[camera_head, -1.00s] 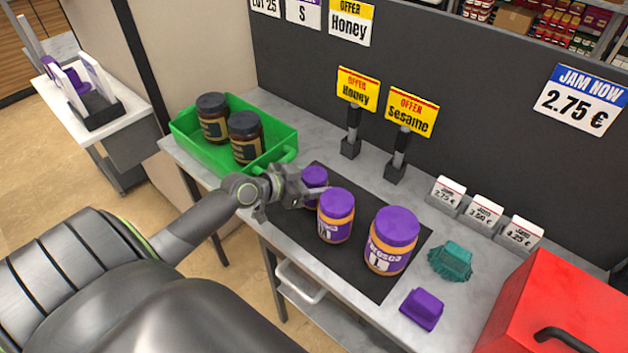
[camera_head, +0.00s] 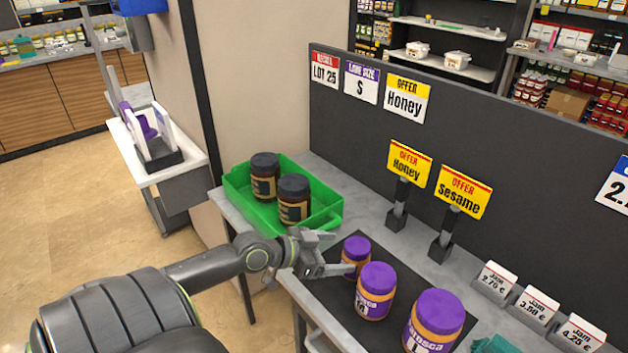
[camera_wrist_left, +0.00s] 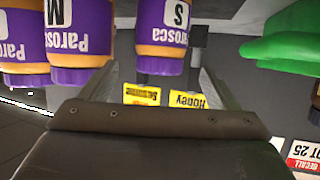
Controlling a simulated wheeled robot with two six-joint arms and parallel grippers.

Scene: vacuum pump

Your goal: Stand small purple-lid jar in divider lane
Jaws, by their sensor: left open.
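The small purple-lid jar (camera_head: 356,251), labelled S, stands upright on the dark mat (camera_head: 326,297), left of two larger purple-lid jars. My left gripper (camera_head: 338,256) is open beside it, one finger reaching across its near side. In the left wrist view, which is upside down, the small jar (camera_wrist_left: 163,38) shows ahead between the two spread fingers (camera_wrist_left: 158,82). I cannot tell whether they touch it. The divider (camera_head: 155,143), with white upright panels and a dark base, stands on the side table at left; something purple is in it. My right gripper is out of view.
The medium jar (camera_head: 375,291) and large jar (camera_head: 434,322) stand close on the right. A green crate (camera_head: 237,190) with two dark-lid jars sits at left. Sign stands (camera_head: 397,214) rise behind. A floor gap separates this counter from the side table (camera_head: 192,161).

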